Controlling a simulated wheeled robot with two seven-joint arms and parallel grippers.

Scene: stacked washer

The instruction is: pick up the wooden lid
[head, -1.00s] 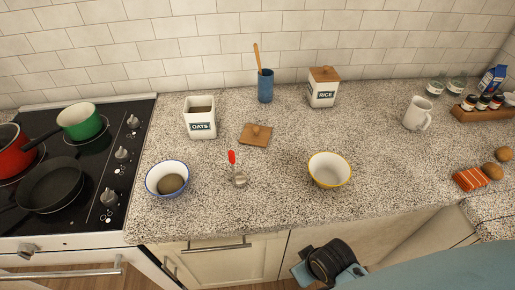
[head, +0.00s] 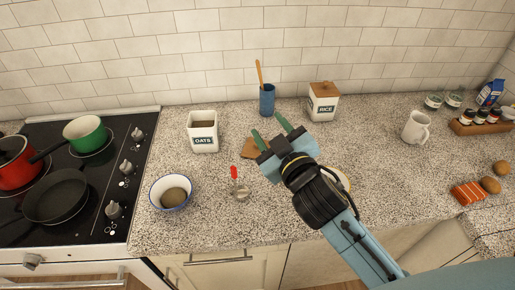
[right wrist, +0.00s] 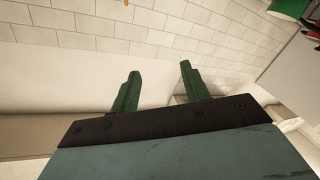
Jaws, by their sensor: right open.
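My left gripper is not in view.
A blue utensil cup (head: 267,101) and a lidded rice jar (head: 323,104) stand behind the gripper. A measuring spoon (head: 241,191) and blue-rimmed bowl (head: 171,204) are in front. A yellow-rimmed bowl (head: 345,181) is mostly hidden by my arm. The stove (head: 92,208) is at left.

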